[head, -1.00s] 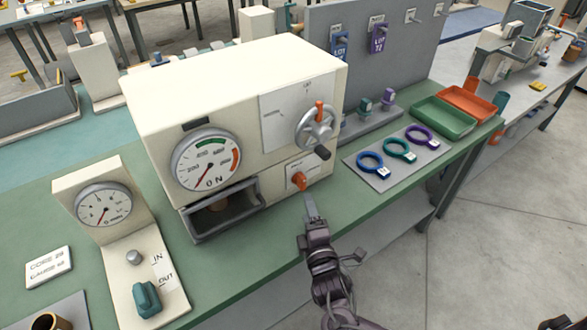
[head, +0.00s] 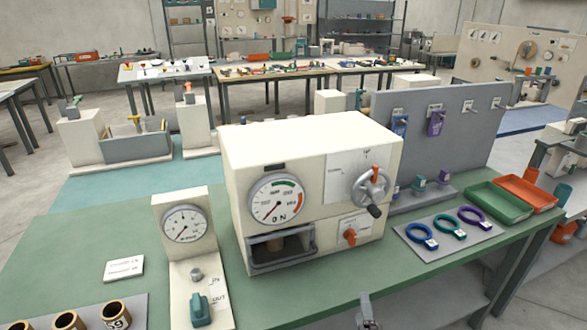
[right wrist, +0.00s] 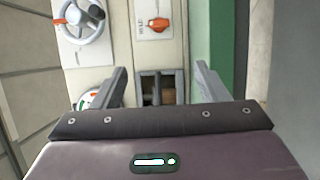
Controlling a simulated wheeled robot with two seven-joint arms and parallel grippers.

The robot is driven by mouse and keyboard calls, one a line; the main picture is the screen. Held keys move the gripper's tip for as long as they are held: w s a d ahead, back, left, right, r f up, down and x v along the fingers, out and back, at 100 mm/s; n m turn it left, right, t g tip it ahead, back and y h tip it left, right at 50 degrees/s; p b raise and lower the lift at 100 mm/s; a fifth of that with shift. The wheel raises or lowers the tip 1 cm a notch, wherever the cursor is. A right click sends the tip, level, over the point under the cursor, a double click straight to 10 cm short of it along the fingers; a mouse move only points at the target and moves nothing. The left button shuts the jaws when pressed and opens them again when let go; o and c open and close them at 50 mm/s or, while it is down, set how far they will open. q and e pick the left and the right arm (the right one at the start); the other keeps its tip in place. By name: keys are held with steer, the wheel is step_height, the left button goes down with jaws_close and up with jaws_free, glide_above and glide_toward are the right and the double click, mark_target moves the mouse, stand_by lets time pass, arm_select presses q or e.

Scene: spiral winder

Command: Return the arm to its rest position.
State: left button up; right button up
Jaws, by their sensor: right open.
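My right gripper (head: 368,312) shows at the bottom edge of the head view, in front of the green bench and below the cream winder machine (head: 300,150). In the right wrist view its two fingers (right wrist: 160,88) stand wide apart with nothing between them. The gripper is apart from all of these. Most of my right arm is out of the head view. My left gripper is not in view.
A small gauge stand (head: 184,222) is left of the machine. Colored rings lie on a grey mat (head: 420,250) to the right, near a green tray (head: 498,203) and an orange tray (head: 528,192). Brown cores (head: 115,314) stand at the front left. The floor in front is clear.

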steer(key=s+d+f+m+g, duration=0.3)
steer(key=s+f, duration=0.2)
steer(key=f, duration=0.6)
steer(key=s+d+f+m+g, duration=0.2)
steer(key=s+d+f+g, duration=0.15)
steer(key=f, duration=0.75)
steer(key=s+d+f+m+g, duration=0.3)
steer(key=s+f, duration=0.3)
steer(key=f, duration=0.5)
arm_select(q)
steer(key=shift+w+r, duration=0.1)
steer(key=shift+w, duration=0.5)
arm_select(e)
steer(key=s+a+f+m+g, duration=0.1)
steer(key=s+f+m+g, duration=0.2)
steer(key=s, duration=1.1)
steer(key=s+a+f+m+g+y, duration=0.1)
steer(key=s+f+m+g, duration=0.3)
steer(key=s+f, duration=0.6)
steer(key=s, duration=0.3)
steer(key=shift+s+f, duration=0.15)
steer(key=shift+s, duration=0.2)
